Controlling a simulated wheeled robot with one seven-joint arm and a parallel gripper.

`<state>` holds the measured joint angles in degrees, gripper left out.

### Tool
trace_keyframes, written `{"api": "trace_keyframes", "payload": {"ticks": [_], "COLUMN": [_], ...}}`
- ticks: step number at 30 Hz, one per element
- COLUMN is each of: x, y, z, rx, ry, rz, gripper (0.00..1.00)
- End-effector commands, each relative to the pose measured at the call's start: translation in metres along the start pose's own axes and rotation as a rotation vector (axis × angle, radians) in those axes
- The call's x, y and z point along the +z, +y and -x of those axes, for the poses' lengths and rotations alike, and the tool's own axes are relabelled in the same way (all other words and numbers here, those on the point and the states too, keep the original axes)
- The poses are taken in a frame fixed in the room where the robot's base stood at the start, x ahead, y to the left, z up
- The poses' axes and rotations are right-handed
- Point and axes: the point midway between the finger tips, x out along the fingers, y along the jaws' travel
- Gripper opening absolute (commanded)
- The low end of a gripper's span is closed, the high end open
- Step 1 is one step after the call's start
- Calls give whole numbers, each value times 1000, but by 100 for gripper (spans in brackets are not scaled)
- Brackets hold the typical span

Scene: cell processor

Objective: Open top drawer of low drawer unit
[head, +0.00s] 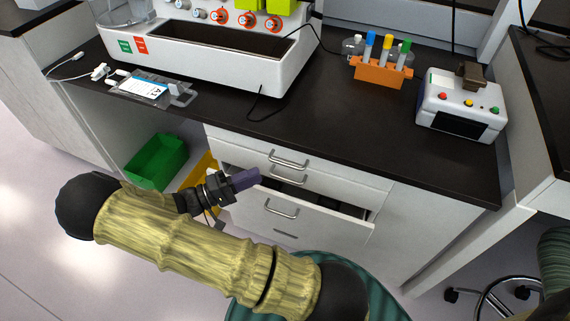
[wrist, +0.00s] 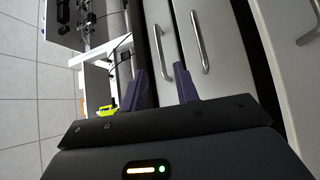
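The low drawer unit (head: 335,178) is white and sits under the dark counter. Its top drawer, with a silver bar handle (head: 288,160), looks shut. A second handle (head: 289,178) shows just below it. My gripper (head: 247,179), with purple fingers, is in front of the unit, left of these handles in the head view. In the wrist view my gripper (wrist: 161,80) is open and empty. Another handle (wrist: 200,42) is beyond the right finger.
A lower drawer (head: 330,213) stands pulled out, its dark inside showing. A green bin (head: 157,161) and a yellow bin (head: 203,172) are left of the unit. The counter above holds a large white machine (head: 200,60), an orange tube rack (head: 381,72) and a small white device (head: 460,105).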

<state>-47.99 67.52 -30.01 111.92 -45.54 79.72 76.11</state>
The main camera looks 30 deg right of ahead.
Motion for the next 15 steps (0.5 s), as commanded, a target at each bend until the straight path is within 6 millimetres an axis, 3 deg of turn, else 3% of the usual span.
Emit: {"api": "trace_keyframes", "payload": {"ticks": [15], "x": [1], "y": [-1], "z": [-88], "rx": [-1], "ry": [-2], "rz": [1], "gripper": [31]}}
